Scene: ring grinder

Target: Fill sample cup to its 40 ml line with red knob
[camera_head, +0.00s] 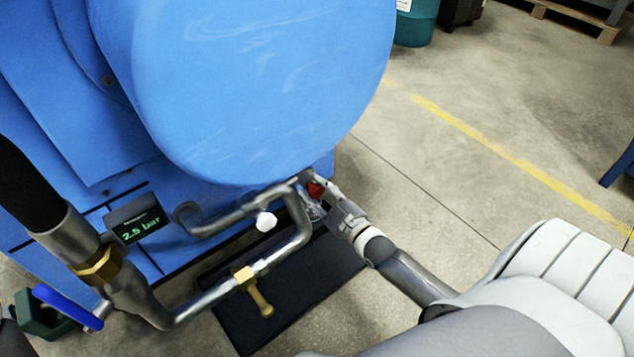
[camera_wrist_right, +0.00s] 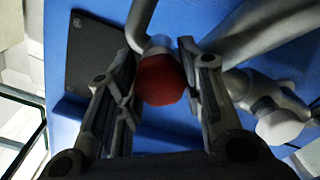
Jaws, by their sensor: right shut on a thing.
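The red knob (camera_head: 315,189) sits on the pipework below the blue drum. In the right wrist view the red knob (camera_wrist_right: 162,80) lies between the two fingers of my right gripper (camera_wrist_right: 160,68). My right gripper (camera_head: 326,190) is shut on the knob, its arm coming in from the lower right. A small clear, glassy shape (camera_head: 316,211) shows just under the knob and is partly hidden by the gripper; I cannot tell whether it is the sample cup. No 40 ml line or fill level is readable. My left gripper is not in view.
A white knob (camera_head: 266,222) and a brass valve handle (camera_head: 262,303) sit on bent metal pipes. A blue lever (camera_head: 67,306) is at lower left. A display (camera_head: 140,226) reads 2.5 bar. A black mat (camera_head: 300,300) lies below.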

